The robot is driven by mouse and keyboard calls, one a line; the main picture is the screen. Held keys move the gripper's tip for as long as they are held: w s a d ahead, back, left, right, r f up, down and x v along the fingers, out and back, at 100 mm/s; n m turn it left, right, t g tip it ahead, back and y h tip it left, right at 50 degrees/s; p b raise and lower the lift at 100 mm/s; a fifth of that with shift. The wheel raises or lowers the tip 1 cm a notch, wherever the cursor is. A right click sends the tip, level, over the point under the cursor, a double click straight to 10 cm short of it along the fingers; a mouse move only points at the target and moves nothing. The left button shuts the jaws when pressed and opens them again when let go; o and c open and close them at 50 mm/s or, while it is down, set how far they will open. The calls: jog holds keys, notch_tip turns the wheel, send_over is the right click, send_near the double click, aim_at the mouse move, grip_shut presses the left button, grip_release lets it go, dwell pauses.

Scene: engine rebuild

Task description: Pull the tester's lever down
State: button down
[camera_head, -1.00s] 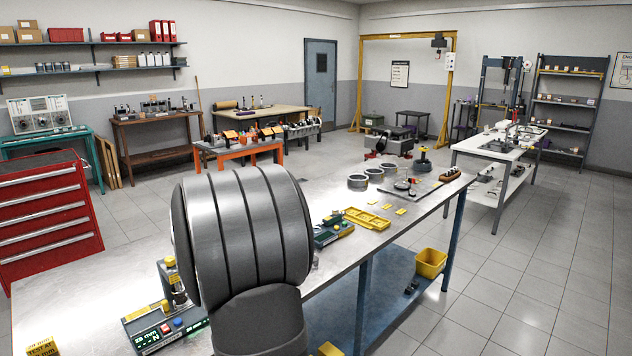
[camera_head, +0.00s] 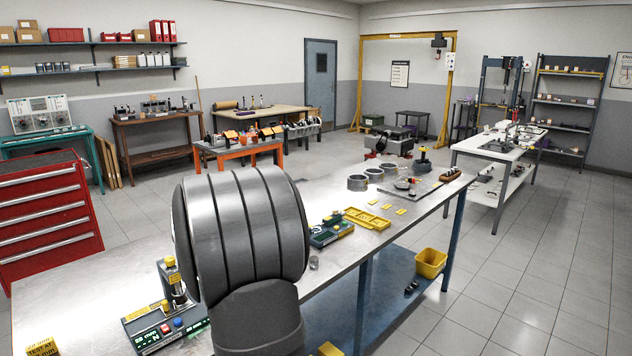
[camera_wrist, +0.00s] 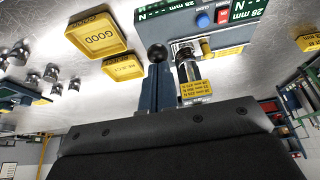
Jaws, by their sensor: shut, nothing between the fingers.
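The tester (camera_head: 165,318) stands on the near left of the metal bench, with a green display, a red and a blue button and an upright post. My large grey arm link hides its right side in the head view. In the wrist view the tester (camera_wrist: 205,35) appears upside down at the top. A black ball knob (camera_wrist: 157,53), seemingly the lever's end, shows beside its post, just above my gripper's edge. My gripper (camera_wrist: 165,128) shows as a dark body across the bottom. It is shut and holds nothing. Its fingertips are not clear, and I cannot tell whether it touches the lever.
In the wrist view, yellow trays (camera_wrist: 97,36), one marked GOOD, lie beside the tester. Small metal parts (camera_wrist: 50,72) stand farther left. On the bench are another green device (camera_head: 330,231), a yellow tray (camera_head: 367,218) and metal rings (camera_head: 358,182). The bench's left part is mostly clear.

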jog(key=shift+f, duration=1.1)
jog(key=shift+w+a+f, duration=0.15)
jog(key=shift+f, duration=0.3)
notch_tip(320, 180, up, 13)
jog(key=shift+r, duration=0.15)
dwell(1.2)
